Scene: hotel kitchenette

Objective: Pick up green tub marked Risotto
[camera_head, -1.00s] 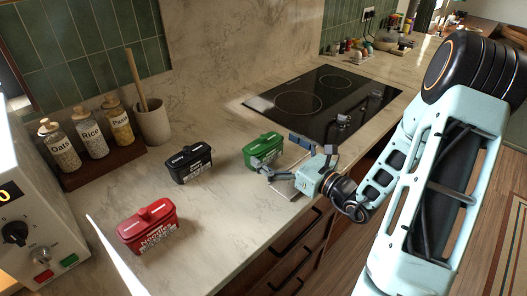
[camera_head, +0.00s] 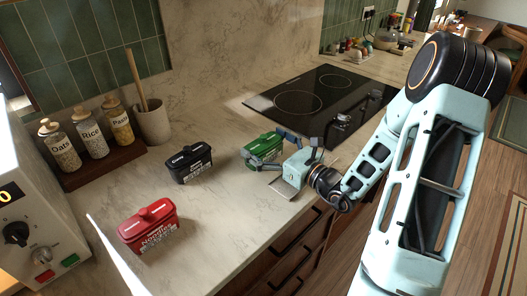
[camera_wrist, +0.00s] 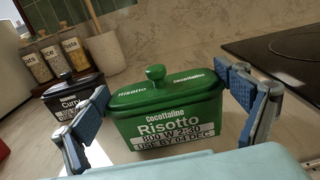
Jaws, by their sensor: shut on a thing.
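The green tub marked Risotto (camera_head: 262,148) stands on the counter beside the cooktop. In the wrist view the green tub (camera_wrist: 168,112) is upright, with its lid and knob on and its white label facing me. My gripper (camera_head: 270,150) is around the tub, and its fingers are shut on it. In the wrist view the blue finger pads of my gripper (camera_wrist: 168,115) lie at the tub's left and right sides. The far side of the tub is hidden.
A black tub marked Curry (camera_head: 190,163) stands left of the green one, and a red tub marked Noodles (camera_head: 150,228) is nearer the front left. A black cooktop (camera_head: 325,105) lies to the right. Jars (camera_head: 92,135) and a utensil crock (camera_head: 152,122) stand behind.

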